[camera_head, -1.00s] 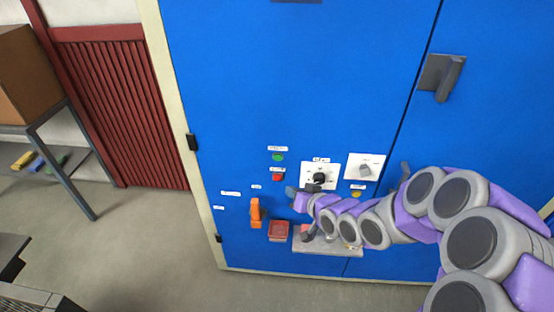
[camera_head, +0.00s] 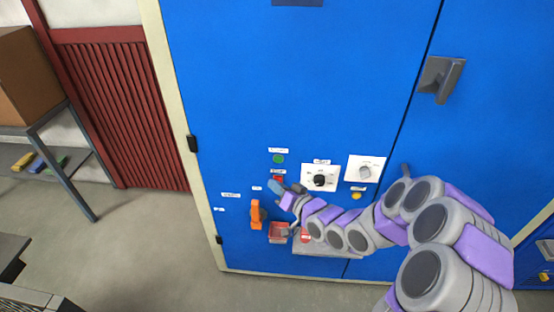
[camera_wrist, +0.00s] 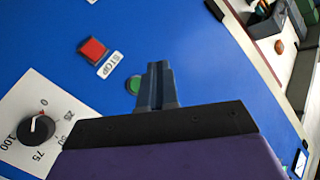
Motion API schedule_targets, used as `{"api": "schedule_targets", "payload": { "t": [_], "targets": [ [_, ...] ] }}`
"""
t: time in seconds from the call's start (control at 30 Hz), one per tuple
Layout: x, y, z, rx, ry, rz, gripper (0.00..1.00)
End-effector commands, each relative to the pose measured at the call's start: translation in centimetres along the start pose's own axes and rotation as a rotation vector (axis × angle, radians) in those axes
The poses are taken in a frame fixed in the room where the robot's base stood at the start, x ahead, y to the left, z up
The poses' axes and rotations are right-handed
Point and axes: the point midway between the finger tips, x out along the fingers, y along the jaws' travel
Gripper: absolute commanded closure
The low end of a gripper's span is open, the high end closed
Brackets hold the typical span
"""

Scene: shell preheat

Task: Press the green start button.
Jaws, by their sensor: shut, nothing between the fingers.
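The green start button (camera_head: 278,158) is a small round button on the blue cabinet front, below a white label. In the wrist view the green button (camera_wrist: 132,86) shows just left of my fingertips, partly hidden by them. My gripper (camera_head: 274,186) is shut and empty, close to the panel and a little below the green button in the head view. My gripper (camera_wrist: 158,70) points at the panel in the wrist view. I cannot tell whether it touches anything. The red stop button (camera_wrist: 92,48) lies further left there, beside its STOP label.
A black dial (camera_head: 320,180) and a grey knob (camera_head: 365,172) sit on white plates to the right. An orange handle (camera_head: 256,212) and a red tray (camera_head: 278,236) are below. A yellow button (camera_head: 356,196) is under the knob.

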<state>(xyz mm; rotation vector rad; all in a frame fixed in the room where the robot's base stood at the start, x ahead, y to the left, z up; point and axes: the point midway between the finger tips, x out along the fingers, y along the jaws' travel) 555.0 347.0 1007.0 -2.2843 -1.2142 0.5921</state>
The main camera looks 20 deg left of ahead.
Motion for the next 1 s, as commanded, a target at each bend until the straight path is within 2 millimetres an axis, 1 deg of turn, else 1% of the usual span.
{"api": "schedule_targets", "payload": {
  "t": [0.23, 0.5, 0.7, 1.0],
  "targets": [
    [2.3, 1.6, -2.0, -0.005, 0.003, 0.0, 1.0],
    [4.2, 3.0, -3.5, -0.007, 0.0, 0.004, 1.0],
    [4.8, 3.5, -3.6, -0.003, -0.001, 0.002, 1.0],
    [4.9, 3.6, -3.7, -0.003, 0.001, 0.001, 1.0]
  ]
}}
